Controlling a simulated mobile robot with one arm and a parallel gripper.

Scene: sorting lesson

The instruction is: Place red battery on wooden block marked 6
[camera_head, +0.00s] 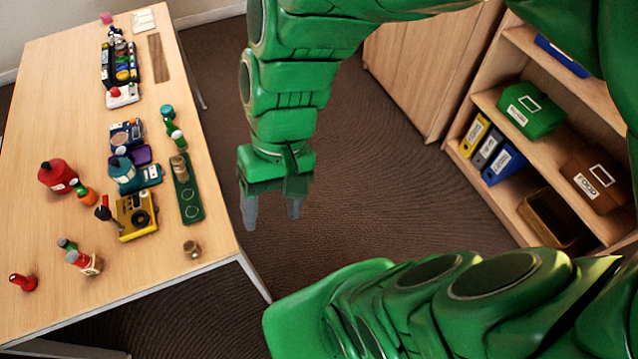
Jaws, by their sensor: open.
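My gripper (272,218) hangs with its fingers pointing down over the floor, right of the table. It is open, with nothing between its fingers. A small red object (22,283) lies near the table's lower left corner; it could be the red battery, but I cannot tell. Another small red piece (76,257) is next to a pale block-like item (92,266), whose marking I cannot read. A small wooden piece (191,249) sits alone near the table's right edge. I cannot make out a 6 on anything.
The table (60,120) holds a yellow device (137,214), a red pot-like object (57,175) and a green board (188,203) with cylinders. A shelf (487,103) with bins stands at right. The table's left side is mostly clear.

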